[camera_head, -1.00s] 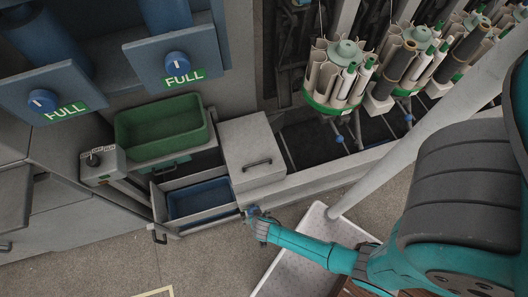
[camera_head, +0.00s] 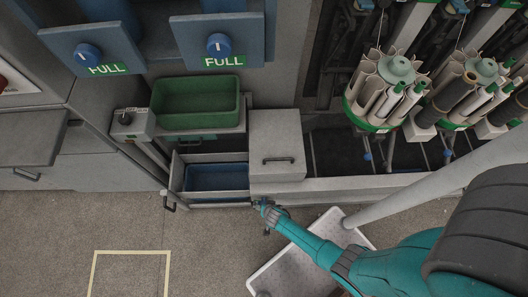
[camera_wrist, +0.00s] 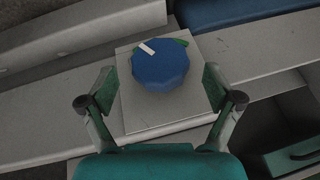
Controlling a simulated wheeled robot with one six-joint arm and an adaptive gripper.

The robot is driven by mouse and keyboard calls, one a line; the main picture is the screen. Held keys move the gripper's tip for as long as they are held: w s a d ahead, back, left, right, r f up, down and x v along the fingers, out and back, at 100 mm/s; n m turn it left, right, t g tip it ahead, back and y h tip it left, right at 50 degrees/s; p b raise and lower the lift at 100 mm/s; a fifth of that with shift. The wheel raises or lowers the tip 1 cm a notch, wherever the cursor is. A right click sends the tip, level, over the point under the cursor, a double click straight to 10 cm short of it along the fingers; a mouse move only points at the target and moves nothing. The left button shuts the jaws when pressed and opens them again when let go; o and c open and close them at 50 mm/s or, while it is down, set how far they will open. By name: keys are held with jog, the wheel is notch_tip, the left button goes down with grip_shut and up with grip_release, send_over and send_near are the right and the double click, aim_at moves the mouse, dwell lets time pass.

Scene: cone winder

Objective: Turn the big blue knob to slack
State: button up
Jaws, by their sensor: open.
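A big blue many-sided knob (camera_wrist: 160,72) with a white pointer mark sits on a square grey plate (camera_wrist: 140,118) in the wrist view. The pointer lies toward its upper left, and a bit of green shows at its upper right edge. My gripper (camera_wrist: 158,84) is open, with one finger on each side of the knob; I cannot tell if either touches it. In the head view my gripper (camera_head: 265,207) is low, at the front edge by the drawer, and the knob there is too small to tell apart.
Two blue panels marked FULL carry blue knobs (camera_head: 88,52) (camera_head: 218,44). A green bin (camera_head: 196,102) stands above an open drawer with a blue bin (camera_head: 215,178). A grey box (camera_head: 277,145) is beside it. Bobbin carousels (camera_head: 388,92) stand right. Floor at lower left is clear.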

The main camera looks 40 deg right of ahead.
jog(key=shift+x, duration=1.75)
jog(key=shift+a, duration=0.1)
jog(key=c, duration=1.1)
